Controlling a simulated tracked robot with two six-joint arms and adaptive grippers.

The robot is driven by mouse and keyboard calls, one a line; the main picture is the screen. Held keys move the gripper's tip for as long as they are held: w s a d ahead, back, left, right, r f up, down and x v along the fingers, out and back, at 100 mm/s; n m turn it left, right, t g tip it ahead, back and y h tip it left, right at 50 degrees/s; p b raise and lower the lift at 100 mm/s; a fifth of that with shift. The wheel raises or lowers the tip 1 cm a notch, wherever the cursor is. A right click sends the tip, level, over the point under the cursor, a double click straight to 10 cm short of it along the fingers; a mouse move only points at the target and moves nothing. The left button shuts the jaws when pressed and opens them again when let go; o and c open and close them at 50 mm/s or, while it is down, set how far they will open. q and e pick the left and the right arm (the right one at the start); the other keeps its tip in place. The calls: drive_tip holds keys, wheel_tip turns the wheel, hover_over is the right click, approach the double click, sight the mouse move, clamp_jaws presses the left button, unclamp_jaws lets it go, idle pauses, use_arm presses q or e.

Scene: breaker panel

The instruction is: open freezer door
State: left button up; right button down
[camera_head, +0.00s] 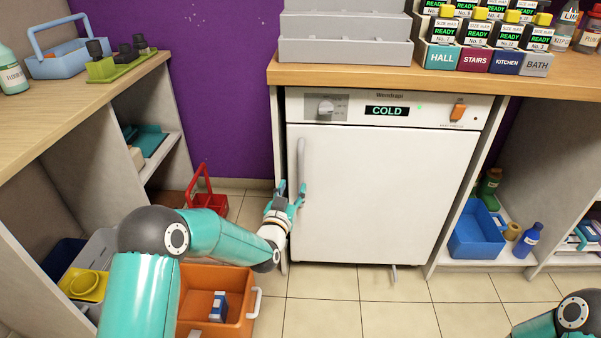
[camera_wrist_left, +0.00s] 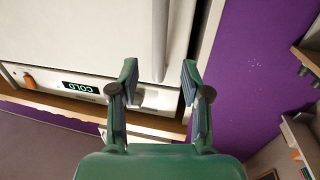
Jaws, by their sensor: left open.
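The freezer (camera_head: 390,190) is a white under-counter unit with its door shut. A long pale vertical handle (camera_head: 301,158) runs along the door's left edge. My left gripper (camera_head: 289,196) is open at the handle's lower part. In the left wrist view the picture is turned over, and the handle (camera_wrist_left: 160,40) lines up between the two spread fingers of the left gripper (camera_wrist_left: 159,68). I cannot tell whether either finger touches it. The freezer's top panel holds a knob (camera_head: 326,107), a COLD display (camera_head: 387,111) and an orange switch (camera_head: 458,111). My right gripper is out of view.
An orange crate (camera_head: 239,311) and a red caddy (camera_head: 209,202) stand on the floor left of the freezer. A blue bin (camera_head: 477,232) sits on the shelf at right. The tiled floor (camera_head: 390,310) before the freezer is mostly clear.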

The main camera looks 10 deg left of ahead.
sight(299, 172)
use_arm(q)
drive_tip(key=w+b, duration=0.1)
drive_tip(key=w, duration=0.8)
drive_tip(key=shift+w+d, duration=0.2)
clamp_jaws()
